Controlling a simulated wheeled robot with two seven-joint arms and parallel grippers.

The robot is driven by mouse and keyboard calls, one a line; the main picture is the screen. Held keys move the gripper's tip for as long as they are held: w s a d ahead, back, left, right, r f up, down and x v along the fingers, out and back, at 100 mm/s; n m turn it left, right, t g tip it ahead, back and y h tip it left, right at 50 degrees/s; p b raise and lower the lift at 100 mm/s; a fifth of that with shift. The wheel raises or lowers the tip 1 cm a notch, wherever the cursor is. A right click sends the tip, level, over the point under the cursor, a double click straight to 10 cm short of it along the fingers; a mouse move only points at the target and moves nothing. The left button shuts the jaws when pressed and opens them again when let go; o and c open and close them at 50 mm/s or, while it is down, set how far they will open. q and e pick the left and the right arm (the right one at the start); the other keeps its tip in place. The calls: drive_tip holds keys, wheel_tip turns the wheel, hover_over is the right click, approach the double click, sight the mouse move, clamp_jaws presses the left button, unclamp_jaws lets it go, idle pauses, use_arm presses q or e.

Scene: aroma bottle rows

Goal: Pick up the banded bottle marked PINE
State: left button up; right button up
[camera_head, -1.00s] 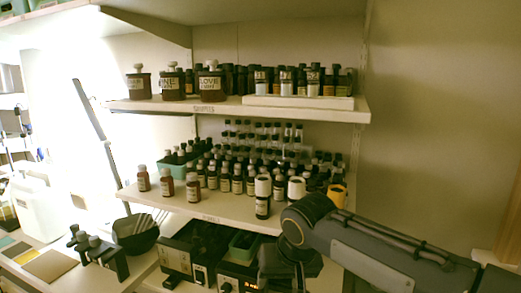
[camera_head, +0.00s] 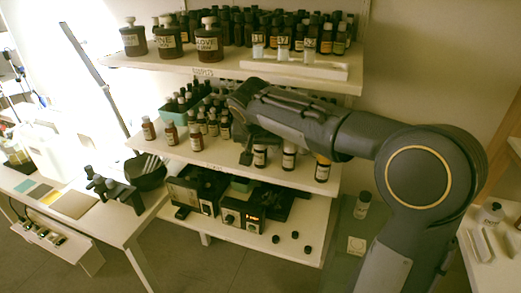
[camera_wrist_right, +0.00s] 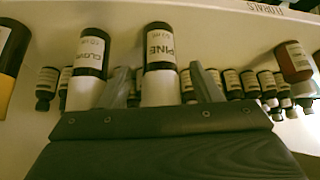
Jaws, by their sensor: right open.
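The PINE bottle (camera_wrist_right: 160,45) is dark, with a white label and a white band around its upper part. It appears upside down in the right wrist view. In the head view it stands upright at the front of the middle shelf, the leftmost of three larger bottles (camera_head: 260,156), with its top hidden by my arm. My right gripper (camera_wrist_right: 161,70) is open, its fingers appearing on either side of the PINE bottle; contact does not show. In the head view the right gripper (camera_head: 246,156) is just left of the bottle. My left gripper is not in view.
A similar white-banded bottle, seemingly CLOVE (camera_wrist_right: 92,48), stands close beside one finger. A yellow-banded bottle (camera_head: 322,169) stands farther right. Small bottles (camera_head: 212,125) crowd behind. The upper shelf (camera_head: 215,70) overhangs the middle shelf.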

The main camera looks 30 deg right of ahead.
drive_tip(key=shift+x, duration=0.8)
drive_tip(key=c, duration=1.1)
